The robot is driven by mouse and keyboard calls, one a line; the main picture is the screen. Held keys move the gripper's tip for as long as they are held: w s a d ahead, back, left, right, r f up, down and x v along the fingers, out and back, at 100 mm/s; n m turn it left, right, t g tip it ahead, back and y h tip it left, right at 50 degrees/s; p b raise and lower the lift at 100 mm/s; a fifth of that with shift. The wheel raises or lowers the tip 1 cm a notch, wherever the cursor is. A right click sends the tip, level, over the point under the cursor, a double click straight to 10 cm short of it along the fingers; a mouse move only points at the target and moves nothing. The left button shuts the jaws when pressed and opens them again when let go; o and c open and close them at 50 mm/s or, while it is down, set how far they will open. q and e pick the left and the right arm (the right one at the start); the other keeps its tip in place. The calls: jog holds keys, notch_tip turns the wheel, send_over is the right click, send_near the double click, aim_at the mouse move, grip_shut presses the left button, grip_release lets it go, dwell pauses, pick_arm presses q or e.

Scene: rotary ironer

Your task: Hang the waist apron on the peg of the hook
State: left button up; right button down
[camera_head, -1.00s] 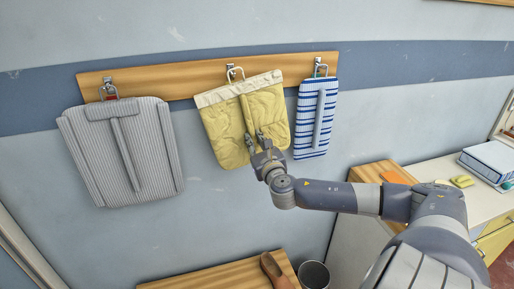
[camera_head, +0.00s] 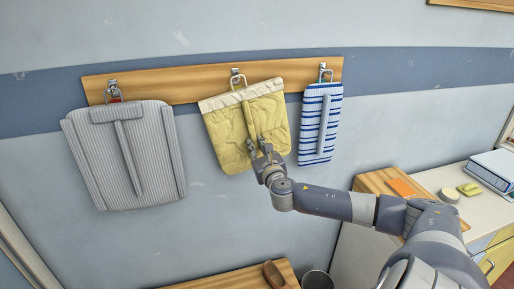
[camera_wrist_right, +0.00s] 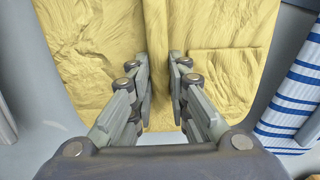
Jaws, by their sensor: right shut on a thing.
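The yellow waist apron (camera_head: 225,130) with a pale waistband hangs flat and slightly tilted in front of the wall. Its wire loop (camera_head: 245,77) is at the middle metal hook (camera_head: 235,72); I cannot tell whether the loop is around the peg or just in front of it. My right gripper (camera_head: 259,148) is shut on the raised ridge down the apron's middle, near its lower part. In the right wrist view the two fingers (camera_wrist_right: 160,78) pinch this ridge, with yellow cloth (camera_wrist_right: 225,80) on both sides. My left gripper is out of view.
A grey striped apron (camera_head: 155,150) hangs on the left hook and a blue-and-white striped cloth (camera_head: 312,130) on the right hook, close beside the yellow apron. The hooks sit on a wooden board (camera_head: 180,83). Below are a wooden bench (camera_head: 235,278) and, at right, a white counter (camera_head: 450,180).

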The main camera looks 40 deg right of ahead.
dwell(0.3)
jog(key=c, duration=1.4)
grip_release()
jog(key=shift+c, duration=0.2)
jog(key=shift+s, duration=0.1)
jog(key=v, duration=1.2)
